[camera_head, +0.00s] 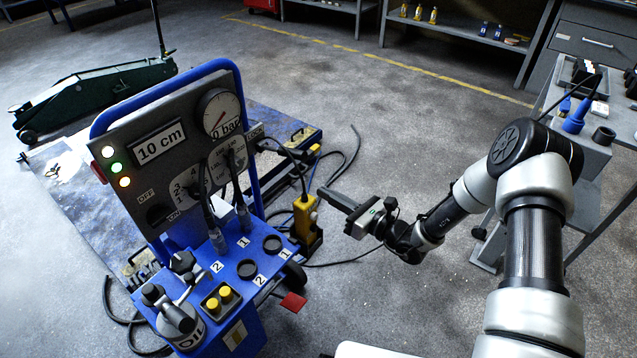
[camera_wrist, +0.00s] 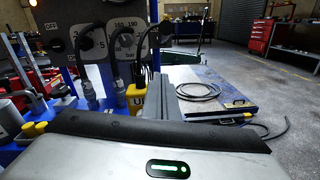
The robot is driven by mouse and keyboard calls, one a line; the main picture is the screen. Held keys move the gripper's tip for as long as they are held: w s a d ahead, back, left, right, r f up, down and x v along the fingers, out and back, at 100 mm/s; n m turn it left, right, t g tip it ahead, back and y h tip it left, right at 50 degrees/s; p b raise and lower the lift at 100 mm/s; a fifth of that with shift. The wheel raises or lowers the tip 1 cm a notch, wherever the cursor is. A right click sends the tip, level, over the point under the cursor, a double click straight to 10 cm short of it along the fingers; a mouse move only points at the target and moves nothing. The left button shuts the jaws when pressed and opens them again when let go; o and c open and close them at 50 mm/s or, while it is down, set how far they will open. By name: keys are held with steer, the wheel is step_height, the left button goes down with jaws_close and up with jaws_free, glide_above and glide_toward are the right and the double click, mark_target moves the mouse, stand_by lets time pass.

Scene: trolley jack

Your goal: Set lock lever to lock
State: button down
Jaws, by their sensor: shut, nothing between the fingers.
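The blue-framed control trolley (camera_head: 105,145) stands left of centre with a grey panel. The lever is not clear there.
A yellow hand control (camera_head: 306,214) with a cable stands just beyond my fingers. Black hoses (camera_head: 345,158) lie on the floor. A blue platform (camera_head: 75,190) lies behind the trolley, and a green jack (camera_head: 100,88) stands at upper left.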

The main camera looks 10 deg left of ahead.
mark_target(284, 152)
steer(key=w+a+r, duration=0.3)
steer(key=w+a, duration=0.1)
steer(key=a, duration=0.4)
steer(key=shift+w+a+r+b, duration=0.3)
steer(key=shift+w+b, duration=0.05)
steer(key=shift+b, duration=0.1)
steer(key=shift+r, duration=0.1)
